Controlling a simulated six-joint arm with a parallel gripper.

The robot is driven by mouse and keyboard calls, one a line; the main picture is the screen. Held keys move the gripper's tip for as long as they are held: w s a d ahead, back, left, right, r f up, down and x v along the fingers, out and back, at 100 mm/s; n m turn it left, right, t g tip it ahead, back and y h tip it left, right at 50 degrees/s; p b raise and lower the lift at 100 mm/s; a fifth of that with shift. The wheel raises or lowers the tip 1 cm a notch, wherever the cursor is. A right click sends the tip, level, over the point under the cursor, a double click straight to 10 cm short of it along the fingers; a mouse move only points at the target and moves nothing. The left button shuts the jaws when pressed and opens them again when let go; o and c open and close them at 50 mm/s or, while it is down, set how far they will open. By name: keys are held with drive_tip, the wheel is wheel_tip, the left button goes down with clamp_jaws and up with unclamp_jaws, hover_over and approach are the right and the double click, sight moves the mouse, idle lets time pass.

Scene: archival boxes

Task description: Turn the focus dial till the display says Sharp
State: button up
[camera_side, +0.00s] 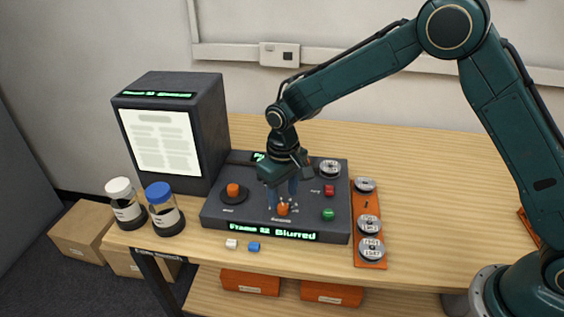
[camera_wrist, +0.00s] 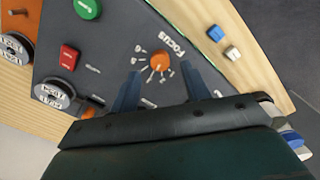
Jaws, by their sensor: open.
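The orange focus dial (camera_side: 283,209) sits near the front of the dark control panel (camera_side: 216,215), with tick marks around it. In the wrist view the dial (camera_wrist: 160,61) lies beside the label "Focus". The display strip (camera_side: 272,232) on the panel's front edge reads "Frame 12 Blurred", the number being hard to read. My gripper (camera_side: 282,197) is above the panel at the dial. In the wrist view its two blue fingers (camera_wrist: 163,80) are apart, with the dial just beyond the gap between them. Nothing is held. I cannot tell whether a finger touches the dial.
A larger orange knob (camera_side: 233,190), a red button (camera_side: 329,190) and a green button (camera_side: 328,214) are on the panel. A viewer (camera_side: 205,130) with a lit page stands behind left. Two capped jars (camera_side: 163,208) stand at left. An orange tray (camera_side: 369,263) holds reels at right.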

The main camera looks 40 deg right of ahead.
sight(283, 207)
drive_tip(key=shift+f, duration=1.75)
drive_tip(key=c, duration=1)
